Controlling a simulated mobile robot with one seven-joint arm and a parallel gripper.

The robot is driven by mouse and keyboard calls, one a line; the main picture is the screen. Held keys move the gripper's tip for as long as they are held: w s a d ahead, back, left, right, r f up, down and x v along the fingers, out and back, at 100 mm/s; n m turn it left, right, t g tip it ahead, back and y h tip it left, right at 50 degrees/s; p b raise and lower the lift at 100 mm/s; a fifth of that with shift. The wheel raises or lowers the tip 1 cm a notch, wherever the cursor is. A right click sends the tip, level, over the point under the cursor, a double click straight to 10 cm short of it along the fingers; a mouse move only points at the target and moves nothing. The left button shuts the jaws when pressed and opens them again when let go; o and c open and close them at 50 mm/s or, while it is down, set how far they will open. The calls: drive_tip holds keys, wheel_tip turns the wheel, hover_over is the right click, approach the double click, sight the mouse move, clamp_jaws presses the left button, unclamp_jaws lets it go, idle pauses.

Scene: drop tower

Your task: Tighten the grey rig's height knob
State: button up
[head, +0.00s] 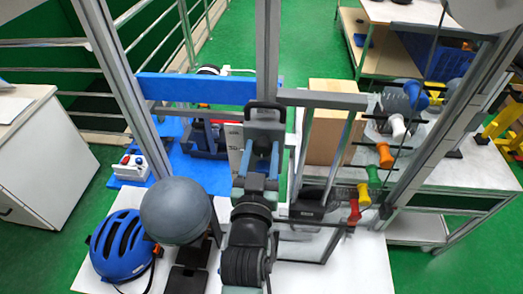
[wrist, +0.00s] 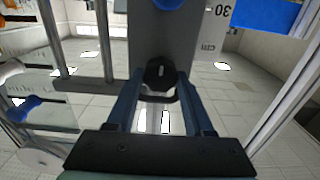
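The grey rig's upright post (head: 267,50) rises in the middle of the head view. A black knob (wrist: 160,72) sits on a grey block of the rig (wrist: 165,35) in the wrist view. My gripper (wrist: 158,82) is open, with its two blue fingers on either side of the knob near their tips. Small gaps seem to show beside the knob; I cannot tell whether either finger touches it. In the head view my gripper (head: 260,160) is at the post, just below a black handle (head: 265,110), and the knob is not clearly visible there.
A blue crossbar (head: 195,89) runs left of the post. A grey ball-shaped head (head: 176,210) and a blue helmet (head: 122,245) stand at the lower left. Several coloured handles (head: 384,155) and a brown box (head: 325,135) are to the right.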

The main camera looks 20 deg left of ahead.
clamp_jaws()
drive_tip(key=shift+n, duration=0.3)
drive_tip(key=n+p, duration=0.1)
drive_tip(key=n, duration=0.2)
drive_tip(key=shift+a+r, duration=0.1)
drive_tip(key=n+p, duration=0.1)
drive_tip(key=n, duration=0.3)
drive_tip(key=n+p, duration=0.2)
drive_tip(key=n, duration=0.3)
drive_tip(key=shift+a+n, duration=0.1)
drive_tip(key=shift+n, duration=0.2)
drive_tip(key=n, duration=0.2)
drive_tip(key=n+p, duration=0.1)
drive_tip(key=n, duration=0.1)
drive_tip(key=shift+f+n, duration=0.2)
drive_tip(key=shift+n, duration=0.1)
